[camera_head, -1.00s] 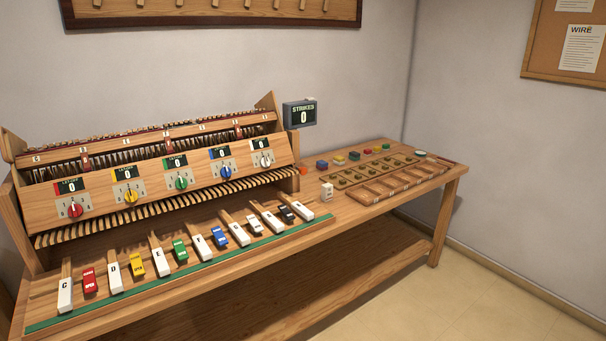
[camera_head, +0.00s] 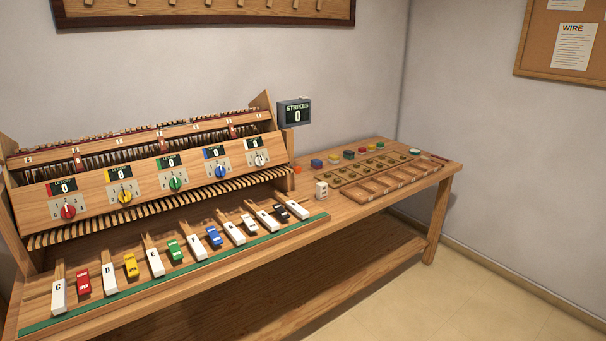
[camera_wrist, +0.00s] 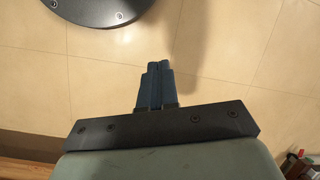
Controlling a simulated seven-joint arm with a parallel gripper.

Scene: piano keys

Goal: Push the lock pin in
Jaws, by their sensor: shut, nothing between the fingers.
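My gripper (camera_wrist: 157,72) shows in the wrist view with its two blue fingers together, pointing over the bare tiled floor. Nothing is between the fingers, and it touches nothing there. My gripper is not in the head view. A wooden keyboard mechanism (camera_head: 132,186) stands on the workbench, with several coloured dials and small displays reading 0. White keys (camera_head: 109,279) and coloured blocks, such as a red one (camera_head: 83,284), line its front. I cannot pick out the lock pin for certain in either view. A small white block (camera_head: 321,189) stands right of the keys.
The bench's right part holds a wooden tray (camera_head: 389,187) with compartments, and several small coloured pieces behind it. A strikes display (camera_head: 296,113) reads 0. A green strip (camera_head: 180,277) edges the bench front. The tiled floor (camera_head: 470,300) at right is clear.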

